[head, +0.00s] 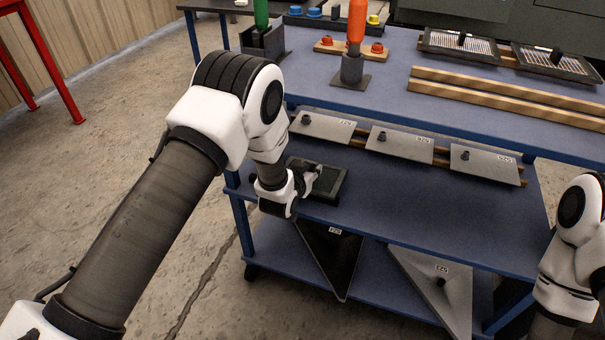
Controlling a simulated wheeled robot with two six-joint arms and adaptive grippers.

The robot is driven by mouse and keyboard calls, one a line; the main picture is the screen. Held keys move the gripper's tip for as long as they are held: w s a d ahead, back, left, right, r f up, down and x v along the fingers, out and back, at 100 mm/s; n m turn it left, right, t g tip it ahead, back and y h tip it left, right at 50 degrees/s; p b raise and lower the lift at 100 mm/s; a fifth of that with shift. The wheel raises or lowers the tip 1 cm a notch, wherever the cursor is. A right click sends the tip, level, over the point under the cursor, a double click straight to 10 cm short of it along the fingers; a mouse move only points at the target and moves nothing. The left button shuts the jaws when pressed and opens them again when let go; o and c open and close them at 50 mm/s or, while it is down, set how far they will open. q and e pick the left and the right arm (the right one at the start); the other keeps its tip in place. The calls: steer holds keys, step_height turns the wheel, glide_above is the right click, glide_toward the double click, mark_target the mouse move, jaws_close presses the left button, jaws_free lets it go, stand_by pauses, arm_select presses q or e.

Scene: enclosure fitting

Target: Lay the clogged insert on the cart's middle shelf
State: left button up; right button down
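A dark, flat, framed insert (328,187), which looks like the clogged one, is at the left end of the cart's middle shelf (420,212). It looks level and at the shelf surface; I cannot tell whether a small gap is left under it. My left gripper (313,176) is right at the insert, over its left part, and hides some of it. The fingers are small and dark here, so I cannot tell whether they grip its knob. My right arm shows at the right edge, but its gripper is not visible.
Three grey plates with knobs (399,146) lie on wooden rails at the back of the middle shelf. Its front right is clear. The top shelf holds two mesh inserts (459,44), wooden rails (510,98) and an orange-handled tool (357,22). Triangular panels (440,285) lean below.

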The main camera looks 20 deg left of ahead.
arm_select(q)
steer(key=p+v, duration=0.2)
steer(key=v, duration=0.8)
steer(key=shift+s+r, duration=0.25)
steer(key=s+a+f+g, duration=0.3)
steer(key=s+f+g, duration=0.5)
steer(key=s+f, duration=0.85)
steer(key=s+a+f+g, duration=0.1)
steer(key=s+g, duration=0.4)
steer(key=s, duration=1.3)
steer(key=shift+f+n+g, duration=0.4)
steer(key=shift+f, duration=0.1)
